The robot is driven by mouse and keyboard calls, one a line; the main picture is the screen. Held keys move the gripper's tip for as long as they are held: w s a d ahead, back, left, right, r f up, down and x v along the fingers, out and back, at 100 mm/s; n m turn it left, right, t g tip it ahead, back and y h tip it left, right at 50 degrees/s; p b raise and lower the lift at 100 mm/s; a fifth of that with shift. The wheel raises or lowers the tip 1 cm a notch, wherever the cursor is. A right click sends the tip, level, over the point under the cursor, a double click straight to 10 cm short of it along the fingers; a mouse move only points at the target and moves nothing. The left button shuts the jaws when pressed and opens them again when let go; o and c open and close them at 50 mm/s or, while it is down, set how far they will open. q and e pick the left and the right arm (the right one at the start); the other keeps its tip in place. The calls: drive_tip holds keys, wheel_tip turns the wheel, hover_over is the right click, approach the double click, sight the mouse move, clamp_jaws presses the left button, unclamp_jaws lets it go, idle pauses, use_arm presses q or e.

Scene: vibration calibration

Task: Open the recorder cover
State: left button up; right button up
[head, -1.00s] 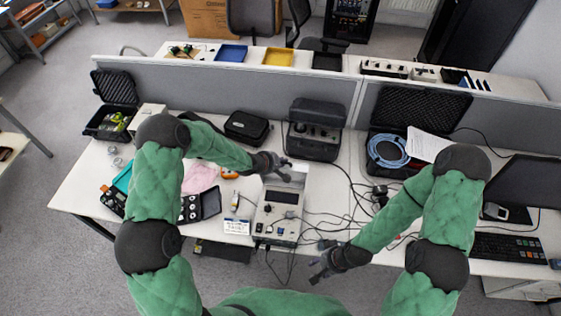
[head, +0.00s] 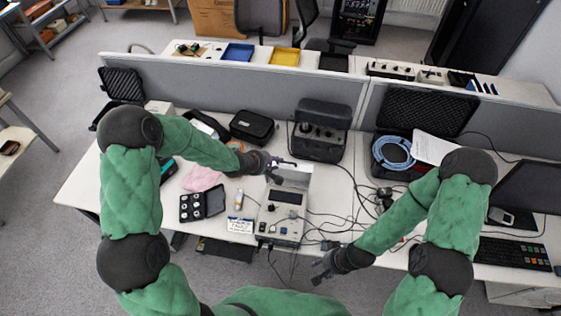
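The light grey recorder (head: 281,219) stands at the front of the desk, with a dark display and knobs on top. A pale, glossy panel that looks like its cover (head: 293,178) stands raised at the recorder's far edge. My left gripper (head: 288,171) is at the upper left edge of this panel, with its dark fingers apart. I cannot tell if a finger touches the panel. My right gripper (head: 316,272) is open and empty, low in front of the desk's front edge, right of the recorder.
Cables (head: 335,212) spread right of the recorder. A white label card (head: 240,225) and an open black case (head: 203,204) lie to its left. A dark instrument case (head: 320,132) stands behind, near the grey partition (head: 240,92).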

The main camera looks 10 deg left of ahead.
use_arm(q)
drive_tip(key=v, duration=0.3)
drive_tip(key=shift+s+a+r, duration=0.1)
drive_tip(key=shift+s+r, duration=0.1)
idle(0.4)
drive_tip(key=s+d+f+m+g+b, duration=0.1)
drive_tip(key=s+f+m+b, duration=0.3)
drive_tip(key=s+f+b, duration=0.5)
drive_tip(key=s+d+f+m+g+b, duration=0.1)
drive_tip(key=s+f+m+g+b, duration=0.2)
drive_tip(key=s+f+b, duration=0.6)
drive_tip(key=s+f+m+g+y+b, duration=0.1)
drive_tip(key=s+f+m+g+b, duration=0.2)
drive_tip(key=f, duration=2.6)
drive_tip(key=s+m+b, duration=0.3)
drive_tip(key=s+b, duration=0.3)
drive_tip(key=b, duration=0.2)
drive_tip(key=shift+s+d+f+m, duration=0.25)
drive_tip(key=shift+d+f+m, duration=0.05)
drive_tip(key=shift+d+f, duration=0.1)
